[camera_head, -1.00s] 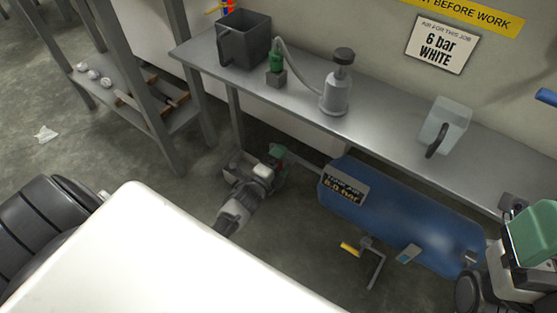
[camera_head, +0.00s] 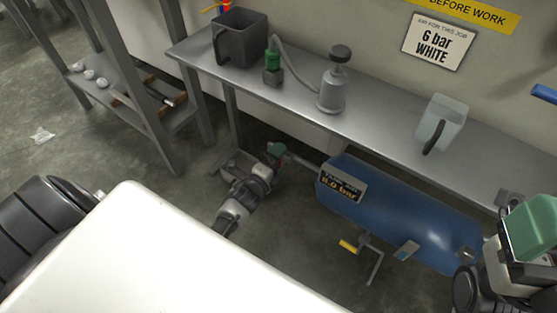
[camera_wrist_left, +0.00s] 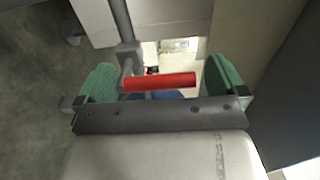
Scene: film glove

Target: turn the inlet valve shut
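A red lever handle (camera_wrist_left: 160,82) on a grey pipe fitting (camera_wrist_left: 130,58) shows in the left wrist view; it looks like the inlet valve's handle. It lies crosswise between the two green fingers of my left gripper (camera_wrist_left: 162,84), which are apart, with a gap showing at least on the left side.
A yellow-handled lever (camera_head: 348,246) sits below the tank. The metal bench (camera_head: 290,100) above holds a dark bin (camera_head: 240,38), a grey canister (camera_head: 333,85) and a clear jug (camera_head: 440,122). A shelf rack (camera_head: 150,125) stands left. Floor between is clear.

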